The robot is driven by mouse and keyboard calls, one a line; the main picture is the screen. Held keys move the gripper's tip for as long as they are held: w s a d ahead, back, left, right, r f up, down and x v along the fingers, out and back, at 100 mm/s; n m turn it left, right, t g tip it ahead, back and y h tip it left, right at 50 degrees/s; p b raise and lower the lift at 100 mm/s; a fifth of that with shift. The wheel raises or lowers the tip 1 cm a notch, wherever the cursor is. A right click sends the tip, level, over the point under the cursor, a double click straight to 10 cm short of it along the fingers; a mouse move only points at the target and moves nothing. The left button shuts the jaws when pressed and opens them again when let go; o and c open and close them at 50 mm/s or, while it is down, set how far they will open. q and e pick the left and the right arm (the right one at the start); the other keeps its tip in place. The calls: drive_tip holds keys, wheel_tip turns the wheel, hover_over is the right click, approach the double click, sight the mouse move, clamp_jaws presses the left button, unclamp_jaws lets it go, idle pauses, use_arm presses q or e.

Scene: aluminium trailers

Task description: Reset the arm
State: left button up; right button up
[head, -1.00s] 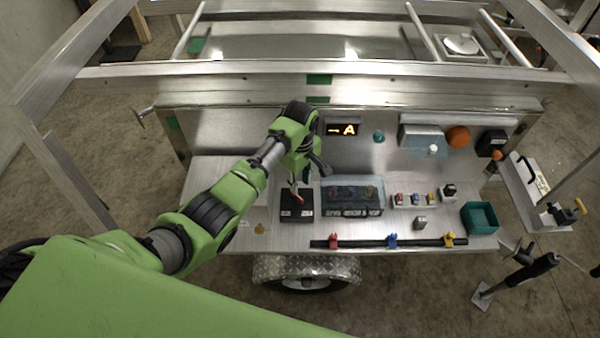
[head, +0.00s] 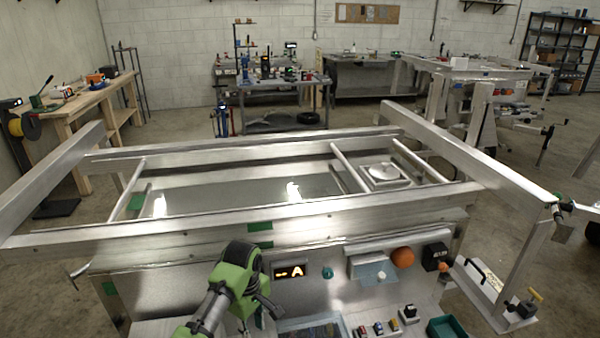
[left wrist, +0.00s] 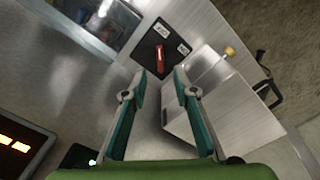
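My left arm (head: 238,285) comes in from the bottom of the head view, in front of the metal panel left of the lit display (head: 290,271). The hand's lower part is cut off or hard to make out there. In the left wrist view my left gripper (left wrist: 160,79) has its two teal-lined fingers apart with nothing between them. Just beyond the fingertips is a red switch handle (left wrist: 160,58) on a black plate (left wrist: 158,45) with two white labels. The handle is not gripped. My right gripper is in neither current view.
An aluminium trailer frame (head: 250,216) spans the head view above the panel. An orange dome (head: 403,258), a teal knob (head: 327,272), small coloured switches (head: 378,328) and a green bin (head: 448,328) are right of my arm. Workbenches stand behind, with open floor between.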

use_arm(q)
drive_tip(key=s+f+m+t, duration=0.1)
drive_tip(key=s+f+m, duration=0.25)
drive_tip(key=s, duration=0.45)
drive_tip(key=s+f+m+t, duration=0.15)
drive_tip(key=s+m, duration=0.25)
drive_tip(key=s, duration=0.5)
drive_tip(key=s+a+r+m+t, duration=0.1)
drive_tip(key=s+a+r+m, duration=0.15)
drive_tip(key=s, duration=0.45)
drive_tip(key=s+a+r+m, duration=0.2)
drive_tip(key=s+r+m, duration=0.2)
drive_tip(key=s, duration=0.3)
wheel_tip(320, 180, down, 30)
drive_tip(key=s+g+b, duration=0.1)
drive_tip(key=s+b, duration=0.1)
drive_tip(key=b, duration=0.2)
drive_tip(key=s+a+f+g+b, duration=0.1)
drive_tip(key=s+a+f+b, duration=0.1)
drive_tip(key=s+f, duration=1.5)
wheel_tip(320, 180, down, 2)
drive_tip(key=shift+a+b, duration=0.35)
drive_tip(key=shift+a, duration=0.25)
drive_tip(key=shift+w+g, duration=0.1)
drive_tip(key=shift+g, duration=0.15)
